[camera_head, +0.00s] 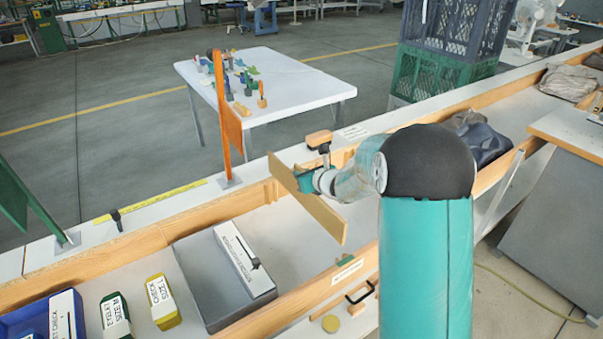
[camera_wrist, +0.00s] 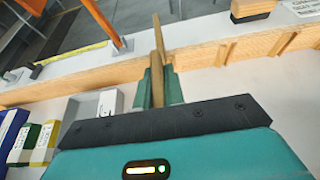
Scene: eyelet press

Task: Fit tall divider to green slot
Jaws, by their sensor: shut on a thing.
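A long, flat wooden divider (camera_head: 318,212) hangs tilted above the tray, sloping down to the right in the head view. My gripper (camera_head: 305,178) is shut on it; the wrist view shows the divider (camera_wrist: 158,45) edge-on between my gripper's teal fingers (camera_wrist: 158,88). A green upright panel (camera_head: 14,192) on a post stands at the far left of the head view, well away from my gripper.
The tray's back wooden wall (camera_head: 110,254) carries small cleats, also in the wrist view (camera_wrist: 225,53). A grey bin (camera_head: 200,275) with a white box (camera_head: 245,262), yellow block (camera_head: 162,301) and green block (camera_head: 115,316) sits left. A dark bag (camera_head: 485,140) lies right.

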